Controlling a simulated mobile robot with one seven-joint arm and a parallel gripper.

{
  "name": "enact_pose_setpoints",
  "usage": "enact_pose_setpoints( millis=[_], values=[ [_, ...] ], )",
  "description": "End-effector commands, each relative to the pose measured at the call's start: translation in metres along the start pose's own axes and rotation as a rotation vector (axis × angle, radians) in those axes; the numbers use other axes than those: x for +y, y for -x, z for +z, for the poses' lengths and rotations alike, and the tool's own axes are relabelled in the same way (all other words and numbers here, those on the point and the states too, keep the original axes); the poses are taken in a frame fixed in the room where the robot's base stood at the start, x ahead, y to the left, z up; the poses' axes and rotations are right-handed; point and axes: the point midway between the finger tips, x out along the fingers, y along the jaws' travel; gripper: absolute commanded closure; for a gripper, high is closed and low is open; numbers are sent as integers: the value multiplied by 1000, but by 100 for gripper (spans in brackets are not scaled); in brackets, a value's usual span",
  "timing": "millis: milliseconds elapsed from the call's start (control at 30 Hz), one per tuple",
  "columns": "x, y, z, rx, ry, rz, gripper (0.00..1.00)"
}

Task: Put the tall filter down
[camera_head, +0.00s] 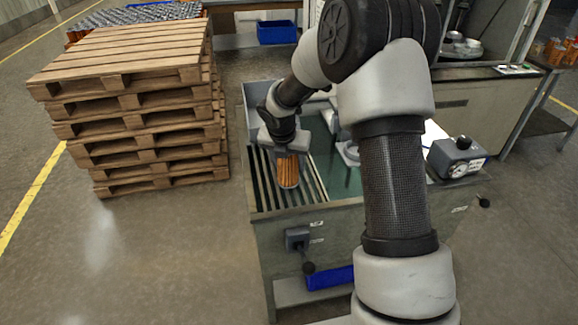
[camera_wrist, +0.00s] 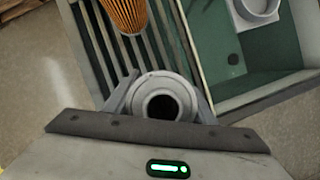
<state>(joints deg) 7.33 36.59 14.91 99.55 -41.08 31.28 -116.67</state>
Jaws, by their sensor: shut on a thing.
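My gripper (camera_head: 284,143) is over the slatted rack (camera_head: 258,188) at the left of the bench. It is shut on the tall filter (camera_head: 288,170), whose orange pleated body hangs upright below the jaws with a pale lower end. In the wrist view, its pale round end cap (camera_wrist: 144,88) with a dark hole sits between the two fingers of my gripper (camera_wrist: 163,93). I cannot tell whether its lower end touches the slats. Another orange pleated filter (camera_wrist: 124,12) stands on the slats farther up in the wrist view, its top cut off.
A teal basin (camera_wrist: 215,65) with a white round fitting (camera_wrist: 258,12) lies right of the rack. A stack of wooden pallets (camera_head: 140,110) stands to the left. A grey box with a dial (camera_head: 457,158) is at the right. Bare slats show around the held filter.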

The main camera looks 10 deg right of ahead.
Motion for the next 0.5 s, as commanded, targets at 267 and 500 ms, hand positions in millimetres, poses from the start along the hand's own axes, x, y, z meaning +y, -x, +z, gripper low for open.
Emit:
enact_pose_setpoints(
  millis=[267, 500],
  values=[
    [0, -4, -1, -2, 1, 1, 74],
    [0, -7, -3, -1, 1, 1, 34]
  ],
)
